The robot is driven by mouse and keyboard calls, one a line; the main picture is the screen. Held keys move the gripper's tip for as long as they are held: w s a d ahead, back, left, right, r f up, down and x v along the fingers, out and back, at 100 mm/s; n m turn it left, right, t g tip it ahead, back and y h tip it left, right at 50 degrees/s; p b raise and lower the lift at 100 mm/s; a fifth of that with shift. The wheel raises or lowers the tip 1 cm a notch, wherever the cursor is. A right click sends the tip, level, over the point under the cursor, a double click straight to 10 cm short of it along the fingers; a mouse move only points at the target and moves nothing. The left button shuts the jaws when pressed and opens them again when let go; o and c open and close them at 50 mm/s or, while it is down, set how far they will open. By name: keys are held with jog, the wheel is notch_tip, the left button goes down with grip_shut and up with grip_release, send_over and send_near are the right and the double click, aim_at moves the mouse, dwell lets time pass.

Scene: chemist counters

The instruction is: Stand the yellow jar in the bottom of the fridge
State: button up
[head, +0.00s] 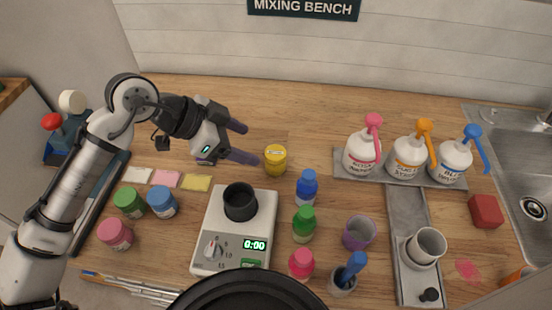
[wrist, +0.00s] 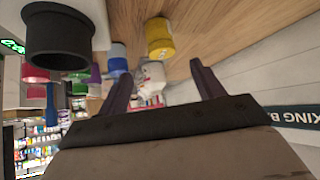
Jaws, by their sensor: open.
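The yellow jar (head: 275,160) stands upright on the wooden bench, right of my gripper in the head view. It also shows in the wrist view (wrist: 159,40), above and between the fingers. My gripper (head: 250,143) is open and empty, with its two purple-grey fingers pointing right toward the jar. The fingers appear short of the jar and not around it. In the wrist view, my gripper's fingers (wrist: 160,80) stand apart with nothing between them. No fridge can be made out in either view.
A scale (head: 235,255) with a black cup (head: 240,201) stands in front of my gripper. Blue (head: 307,187) and green (head: 304,224) bottles stand right of it. Pump bottles (head: 408,157) sit on a tray farther right. The bench behind the yellow jar is clear.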

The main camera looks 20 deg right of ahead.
aim_at(271, 154)
jog(key=p+x, duration=0.1)
jog(key=x, duration=0.5)
jog(key=shift+d+f, duration=0.1)
jog(key=shift+p+x, duration=1.05)
jog(key=shift+x, duration=1.6)
jog(key=shift+w, duration=0.1)
jog(key=c, duration=1.2)
jog(key=shift+o, duration=0.2)
